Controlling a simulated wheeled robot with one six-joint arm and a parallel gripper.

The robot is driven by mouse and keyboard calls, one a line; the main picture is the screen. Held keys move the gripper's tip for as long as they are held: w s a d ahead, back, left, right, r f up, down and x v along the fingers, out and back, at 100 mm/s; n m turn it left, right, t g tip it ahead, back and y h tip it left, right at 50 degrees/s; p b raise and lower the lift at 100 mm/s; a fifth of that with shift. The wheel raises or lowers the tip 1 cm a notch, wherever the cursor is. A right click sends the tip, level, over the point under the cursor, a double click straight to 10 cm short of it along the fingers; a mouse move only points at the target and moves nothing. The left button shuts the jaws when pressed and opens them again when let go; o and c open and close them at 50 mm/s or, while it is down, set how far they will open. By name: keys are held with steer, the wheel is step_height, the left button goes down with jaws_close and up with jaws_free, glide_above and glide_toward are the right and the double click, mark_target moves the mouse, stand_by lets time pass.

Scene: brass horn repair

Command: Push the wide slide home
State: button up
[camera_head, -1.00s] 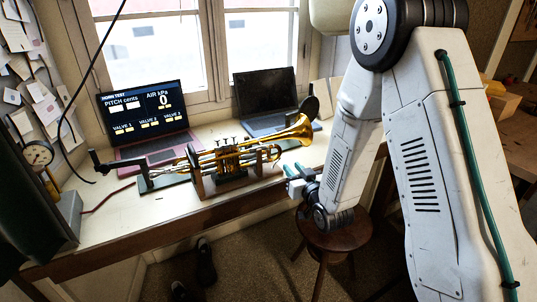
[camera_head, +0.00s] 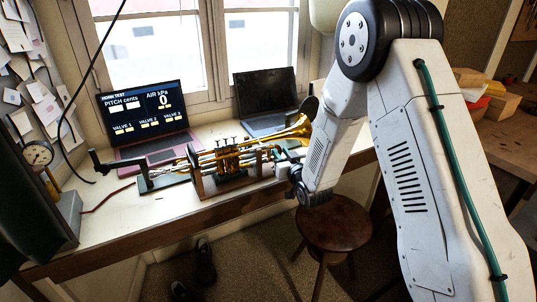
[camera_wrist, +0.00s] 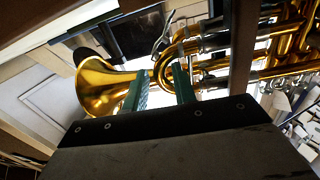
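A brass horn (camera_head: 235,158) rests across a dark stand on the bench, its bell (camera_head: 298,130) pointing right. In the wrist view the bell (camera_wrist: 97,85) is at the left and a curved brass slide bow (camera_wrist: 163,62) shows just beyond my fingers; I take it as the wide slide. My gripper (camera_head: 284,158) is at the horn's right end, below the bell. In the wrist view its two green fingers (camera_wrist: 160,88) stand apart with a gap between them. The bow's end is near the right finger; whether they touch is unclear.
A laptop with a horn test readout (camera_head: 144,112) and a dark-screened laptop (camera_head: 265,95) stand behind the horn. A crank fixture (camera_head: 120,160) is at its left end. A round wooden stool (camera_head: 333,222) stands in front of the bench.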

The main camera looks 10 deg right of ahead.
jaws_close()
steer(key=shift+s+f+n+y, duration=0.1)
steer(key=shift+n+y, duration=0.4)
steer(key=shift+n, duration=0.2)
steer(key=shift+y, duration=0.3)
steer(key=shift+s+a+n+g, duration=0.15)
steer(key=shift+a+n+g, duration=0.15)
steer(key=shift+a, duration=0.05)
stand_by(0.5)
steer(key=shift+f, duration=0.1)
stand_by(0.9)
steer(key=shift+o, duration=0.5)
jaws_free()
steer(key=shift+o, duration=0.9)
steer(key=shift+d+r, duration=0.1)
steer(key=shift+r, duration=0.1)
